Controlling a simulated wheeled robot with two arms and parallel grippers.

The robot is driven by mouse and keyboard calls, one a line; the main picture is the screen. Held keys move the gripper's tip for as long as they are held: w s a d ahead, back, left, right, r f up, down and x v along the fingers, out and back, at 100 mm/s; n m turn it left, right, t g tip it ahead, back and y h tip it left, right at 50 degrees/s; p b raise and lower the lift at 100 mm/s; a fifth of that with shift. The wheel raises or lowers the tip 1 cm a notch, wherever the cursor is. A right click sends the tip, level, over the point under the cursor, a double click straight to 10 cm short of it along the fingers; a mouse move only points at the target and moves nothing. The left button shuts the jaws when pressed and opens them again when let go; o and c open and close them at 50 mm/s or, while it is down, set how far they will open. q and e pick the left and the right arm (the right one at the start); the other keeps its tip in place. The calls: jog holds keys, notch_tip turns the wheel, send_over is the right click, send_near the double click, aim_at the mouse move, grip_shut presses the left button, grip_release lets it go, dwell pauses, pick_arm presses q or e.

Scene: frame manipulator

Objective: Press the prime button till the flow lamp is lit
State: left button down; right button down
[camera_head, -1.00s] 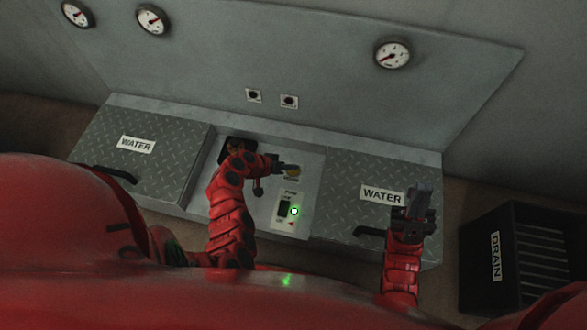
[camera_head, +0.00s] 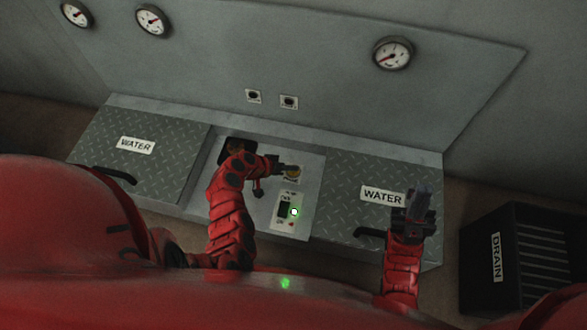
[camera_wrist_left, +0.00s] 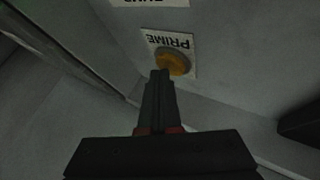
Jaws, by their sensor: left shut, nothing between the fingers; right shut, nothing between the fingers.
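The round amber prime button (camera_wrist_left: 175,60) sits on a white plate marked PRIME in the left wrist view. It also shows, partly covered, in the head view (camera_head: 294,173). My left gripper (camera_wrist_left: 160,73) is shut and empty, its tips at the button's edge; whether they touch it I cannot tell. It also shows in the head view (camera_head: 285,169). Two small dark round fittings, a left one (camera_head: 253,95) and a right one (camera_head: 289,102), sit on the back panel; their labels are unreadable and neither is lit. My right gripper (camera_head: 421,195) is shut and empty above the right WATER cover.
WATER covers flank the recess, a left one (camera_head: 120,175) and a right one (camera_head: 365,172). Gauges line the back panel. A black DRAIN crate (camera_head: 478,270) stands at the right.

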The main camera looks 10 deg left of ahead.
pick_arm(q)
jog(key=shift+r, duration=0.6)
jog(key=shift+r+p, duration=0.15)
jog(key=shift+p, duration=0.2)
jog(key=shift+r+p, duration=1.6)
jog(key=shift+r, duration=0.8)
